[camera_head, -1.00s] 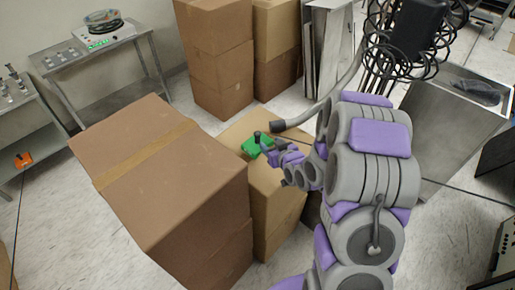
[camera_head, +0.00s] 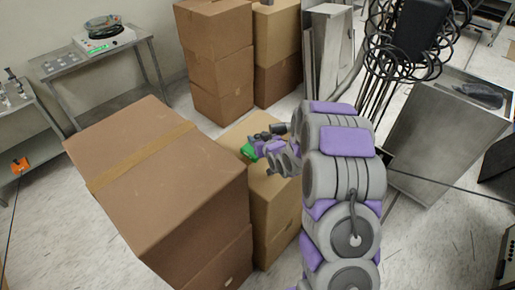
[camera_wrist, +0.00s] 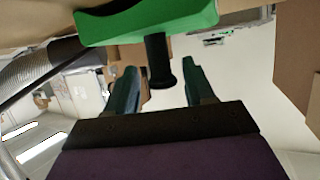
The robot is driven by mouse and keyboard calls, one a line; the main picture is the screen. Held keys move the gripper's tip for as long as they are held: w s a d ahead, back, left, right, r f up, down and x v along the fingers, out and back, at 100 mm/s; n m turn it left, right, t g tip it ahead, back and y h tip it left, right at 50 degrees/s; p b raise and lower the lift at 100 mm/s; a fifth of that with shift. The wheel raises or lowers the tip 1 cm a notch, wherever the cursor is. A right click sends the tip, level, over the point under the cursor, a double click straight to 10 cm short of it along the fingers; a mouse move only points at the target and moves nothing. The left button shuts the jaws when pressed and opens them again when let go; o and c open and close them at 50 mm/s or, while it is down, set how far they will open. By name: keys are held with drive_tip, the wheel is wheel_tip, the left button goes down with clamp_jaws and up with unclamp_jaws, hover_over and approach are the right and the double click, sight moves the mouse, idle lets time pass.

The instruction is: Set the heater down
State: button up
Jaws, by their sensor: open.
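A green object with a black post, which I take to be the heater (camera_head: 248,151), rests on the smaller cardboard box (camera_head: 236,133). My gripper (camera_head: 262,146) is at it from the right and hides much of it. In the wrist view the green body (camera_wrist: 150,22) is at the top, and its black post (camera_wrist: 157,58) points down in the picture between the fingers. My gripper (camera_wrist: 160,75) is open, one finger on each side of the post, with gaps visible. I cannot tell any contact.
A large taped cardboard box (camera_head: 160,190) stands close on the left. Stacked boxes (camera_head: 215,60) are behind. Metal panels (camera_head: 440,130) and black coiled cables (camera_head: 405,45) are on the right.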

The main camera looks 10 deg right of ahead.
drive_tip(key=x, duration=0.3)
drive_tip(key=shift+s+a+f, duration=0.1)
drive_tip(key=shift+f, duration=0.05)
clamp_jaws()
idle(0.3)
